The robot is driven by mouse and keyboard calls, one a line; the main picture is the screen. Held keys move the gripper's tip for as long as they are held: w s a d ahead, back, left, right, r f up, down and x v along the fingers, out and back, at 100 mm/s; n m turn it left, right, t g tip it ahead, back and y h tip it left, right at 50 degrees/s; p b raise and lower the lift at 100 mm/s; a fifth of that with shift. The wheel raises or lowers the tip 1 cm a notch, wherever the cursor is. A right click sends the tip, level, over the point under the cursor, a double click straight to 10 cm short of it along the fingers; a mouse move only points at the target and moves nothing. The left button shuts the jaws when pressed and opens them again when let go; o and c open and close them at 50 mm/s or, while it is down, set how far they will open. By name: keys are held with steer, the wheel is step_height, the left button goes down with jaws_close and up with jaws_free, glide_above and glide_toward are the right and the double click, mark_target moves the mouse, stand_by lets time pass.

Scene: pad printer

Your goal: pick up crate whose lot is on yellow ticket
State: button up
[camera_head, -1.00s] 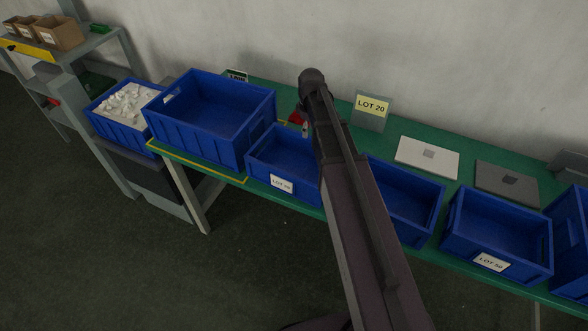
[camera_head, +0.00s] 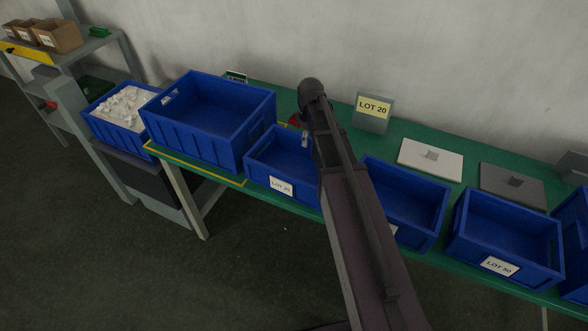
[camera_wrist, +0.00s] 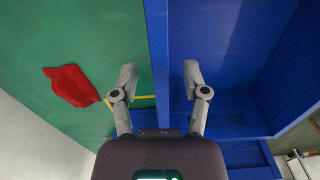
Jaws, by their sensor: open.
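The yellow ticket (camera_head: 373,107) on a grey stand at the back of the green table reads LOT 20. A small blue crate (camera_head: 258,163) left of my arm has a white label (camera_head: 281,186) that seems to read LOT 20; the print is small. It looks empty, and my arm hides its right part. In the wrist view my gripper (camera_wrist: 160,80) is open, with one finger on each side of a blue crate wall (camera_wrist: 158,35), apparently this crate's back wall. I cannot tell whether the fingers touch it. In the head view the fingers are hidden.
A larger blue crate (camera_head: 205,125) stands close on the left, by yellow tape. A red cloth (camera_wrist: 70,86) lies behind the small crate. To the right are another blue crate (camera_head: 405,205), a LOT 50 crate (camera_head: 510,240) and two flat plates (camera_head: 430,160). Floor in front is clear.

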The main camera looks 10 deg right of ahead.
jaws_close()
steer(key=shift+r, duration=0.15)
stand_by(0.4)
step_height(320, 180, up, 10)
steer(key=p, duration=1)
stand_by(0.6)
